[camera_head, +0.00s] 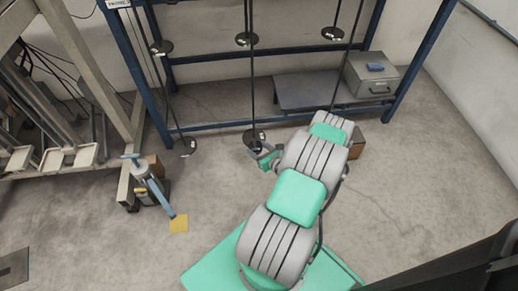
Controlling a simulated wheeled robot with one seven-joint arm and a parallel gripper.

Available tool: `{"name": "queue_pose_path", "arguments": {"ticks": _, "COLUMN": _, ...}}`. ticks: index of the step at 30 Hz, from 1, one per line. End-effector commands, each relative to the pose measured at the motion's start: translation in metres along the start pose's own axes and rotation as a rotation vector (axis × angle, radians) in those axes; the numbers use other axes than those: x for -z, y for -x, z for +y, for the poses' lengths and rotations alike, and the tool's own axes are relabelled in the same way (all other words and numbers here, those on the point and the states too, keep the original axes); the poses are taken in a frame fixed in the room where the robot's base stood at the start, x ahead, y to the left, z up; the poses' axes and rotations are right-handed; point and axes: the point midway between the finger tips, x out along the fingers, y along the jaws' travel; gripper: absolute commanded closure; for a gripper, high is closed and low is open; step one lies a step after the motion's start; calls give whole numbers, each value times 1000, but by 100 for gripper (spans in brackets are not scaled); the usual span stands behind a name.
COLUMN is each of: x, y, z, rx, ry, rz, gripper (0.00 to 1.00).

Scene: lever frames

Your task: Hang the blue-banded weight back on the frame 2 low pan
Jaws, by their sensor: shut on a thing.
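The blue frame (207,126) stands across the back, with thin rods and dark round pans hanging in it. A low pan (255,135) hangs near the floor at the middle, and another low pan (188,147) hangs to its left. My gripper (257,150) is right at the middle low pan, at its near side. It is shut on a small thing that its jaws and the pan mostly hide. I cannot make out a blue band, or whether the held thing touches the pan. The label (117,3) at the frame's upper left is too small to read surely.
Upper pans (247,39) hang above. A grey box (370,75) with a blue item on it stands on a low grey platform (300,92) at right. A blue jack-like tool (150,182) and a beige rack (75,70) are at left.

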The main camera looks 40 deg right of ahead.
Motion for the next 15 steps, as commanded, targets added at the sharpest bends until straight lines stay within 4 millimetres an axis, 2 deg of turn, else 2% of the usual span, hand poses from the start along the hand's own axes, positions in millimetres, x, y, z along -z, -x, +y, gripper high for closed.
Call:
{"name": "queue_pose_path", "arguments": {"ticks": 4, "x": 8, "y": 0, "z": -4, "rx": 15, "ry": -4, "rz": -2, "gripper": 99}}
{"name": "queue_pose_path", "arguments": {"ticks": 15, "x": 1, "y": -16, "z": -12, "rx": 13, "ry": -3, "rz": -2, "gripper": 99}}
